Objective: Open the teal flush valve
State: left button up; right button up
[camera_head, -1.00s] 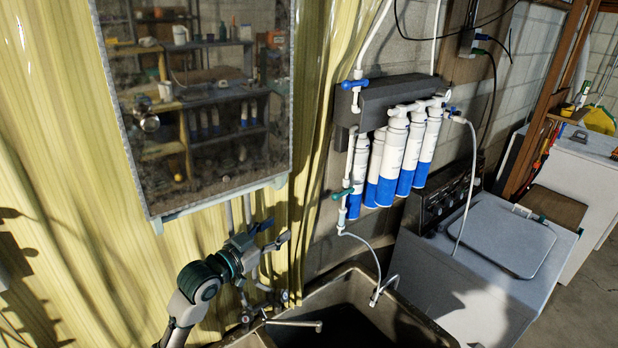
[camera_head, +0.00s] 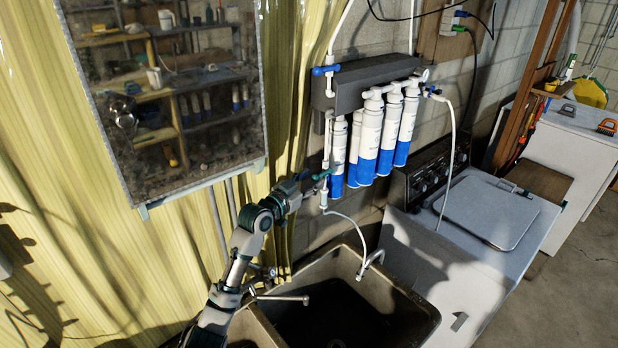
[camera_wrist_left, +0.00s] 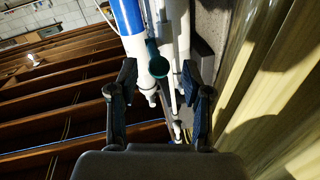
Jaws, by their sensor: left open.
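The teal flush valve (camera_head: 324,174) sits on the thin white pipe left of the white and blue filter cartridges. My left gripper (camera_head: 312,182) is beside it, reaching from the left, and partly overlaps it in the head view. In the left wrist view the teal handle (camera_wrist_left: 156,60) shows between and slightly beyond the two dark fingertips of my left gripper (camera_wrist_left: 160,82). The fingers are apart and hold nothing. Whether a finger touches the handle cannot be told. My right gripper is not in view.
A blue-handled valve (camera_head: 325,71) is higher on the pipe, beside the grey filter bracket (camera_head: 350,92). Several filter cartridges (camera_head: 367,140) hang close to the right of the teal valve. A sink (camera_head: 410,300) is below, a washer (camera_head: 490,215) to the right, and a framed mirror (camera_head: 190,140) at left.

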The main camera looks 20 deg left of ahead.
aim_at(322, 174)
pick_arm(q)
jog(key=shift+w+d, duration=0.6)
jog(key=shift+w, duration=0.2)
jog(key=shift+w+d, duration=0.1)
jog(key=shift+w, duration=0.05)
grip_shut()
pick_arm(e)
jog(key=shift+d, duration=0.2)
pick_arm(q)
jog(key=shift+f, duration=0.1)
